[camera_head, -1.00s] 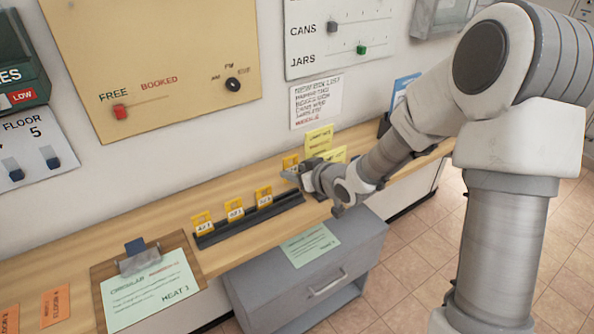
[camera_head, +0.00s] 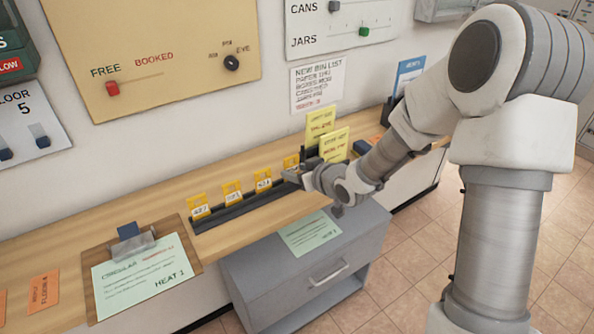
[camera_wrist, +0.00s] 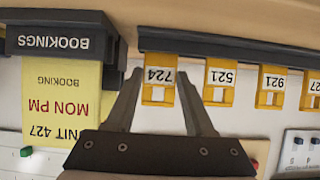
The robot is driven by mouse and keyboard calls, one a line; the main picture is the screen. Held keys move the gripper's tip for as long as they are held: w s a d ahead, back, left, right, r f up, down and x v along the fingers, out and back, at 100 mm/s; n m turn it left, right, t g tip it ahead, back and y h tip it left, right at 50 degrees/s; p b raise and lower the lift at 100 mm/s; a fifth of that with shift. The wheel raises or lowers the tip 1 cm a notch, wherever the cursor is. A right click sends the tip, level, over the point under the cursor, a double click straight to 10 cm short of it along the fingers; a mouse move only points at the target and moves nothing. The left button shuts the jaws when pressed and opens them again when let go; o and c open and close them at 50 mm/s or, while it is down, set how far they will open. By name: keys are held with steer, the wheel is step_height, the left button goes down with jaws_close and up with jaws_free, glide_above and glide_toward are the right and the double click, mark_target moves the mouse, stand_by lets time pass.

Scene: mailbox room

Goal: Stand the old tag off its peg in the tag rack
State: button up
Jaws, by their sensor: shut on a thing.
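The yellow tag marked 724 (camera_wrist: 159,82) is between the fingers of my gripper (camera_wrist: 160,76) in the wrist view, where the picture is upside down. My gripper (camera_head: 296,174) is shut on this tag (camera_head: 291,162) at the right end of the dark tag rack (camera_head: 220,222). The tag is upright and nearly in line with the other tags. Its lower edge meets the rack (camera_wrist: 230,47) in the wrist view, but I cannot tell whether it is fully seated. Several similar yellow tags stand in the rack, including 521 (camera_wrist: 219,82) and 921 (camera_wrist: 271,86).
A dark bookings holder (camera_wrist: 55,40) with yellow slips (camera_head: 320,122) stands just right of the rack in the head view. A clipboard (camera_head: 188,240) lies left on the wooden shelf (camera_head: 150,195). A grey drawer cabinet (camera_head: 300,275) stands below.

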steer(key=o, duration=1.3)
steer(key=b+v, duration=0.1)
steer(key=v, duration=1.6)
steer(key=shift+s+d, duration=0.1)
steer(key=shift+r, duration=0.2)
